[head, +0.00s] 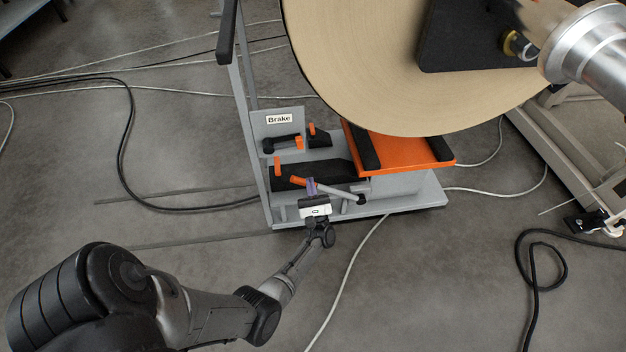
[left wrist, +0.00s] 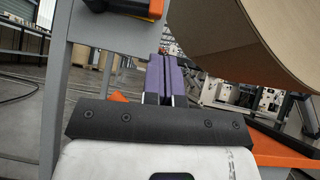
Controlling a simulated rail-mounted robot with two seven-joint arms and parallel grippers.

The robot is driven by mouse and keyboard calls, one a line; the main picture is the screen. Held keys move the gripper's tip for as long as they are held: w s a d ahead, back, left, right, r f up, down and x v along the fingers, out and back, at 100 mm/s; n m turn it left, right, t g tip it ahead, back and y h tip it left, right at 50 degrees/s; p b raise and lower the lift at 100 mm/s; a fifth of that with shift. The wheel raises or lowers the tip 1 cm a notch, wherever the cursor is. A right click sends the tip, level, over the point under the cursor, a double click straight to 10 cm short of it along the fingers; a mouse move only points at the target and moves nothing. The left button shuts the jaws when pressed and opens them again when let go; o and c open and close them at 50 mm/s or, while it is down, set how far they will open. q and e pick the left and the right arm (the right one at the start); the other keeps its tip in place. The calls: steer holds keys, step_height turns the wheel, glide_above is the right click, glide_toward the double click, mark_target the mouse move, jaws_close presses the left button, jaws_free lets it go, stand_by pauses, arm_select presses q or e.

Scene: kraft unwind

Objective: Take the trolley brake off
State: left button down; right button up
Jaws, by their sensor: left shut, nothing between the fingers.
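The trolley (head: 405,200) is a grey frame with an orange top plate (head: 432,150), under a large kraft roll. A panel labelled "Brake" (head: 279,119) stands at its left end. A black lever with an orange end (head: 282,143) lies across this panel. A grey bar with an orange end (head: 340,190) lies lower down. My left gripper (head: 311,187) is shut and empty, its purple fingers over the grey bar in the head view; I cannot tell whether they touch it. The shut fingers show in the left wrist view (left wrist: 160,78), below a black and orange part (left wrist: 130,9).
The kraft roll (head: 365,65) overhangs the trolley. A grey upright with a black handle (head: 230,35) rises at the trolley's left. Cables (head: 125,150) cross the floor. A machine frame (head: 570,150) stands at right. The floor in front is mostly clear.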

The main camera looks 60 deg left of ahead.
mark_target(283, 144)
arm_select(q)
steer(key=b+x, duration=0.1)
steer(key=x, duration=0.7)
arm_select(e)
steer(key=shift+a+f, duration=0.1)
steer(key=shift+f, duration=0.5)
arm_select(q)
steer(key=shift+a+r, duration=0.1)
steer(key=shift+r, duration=0.05)
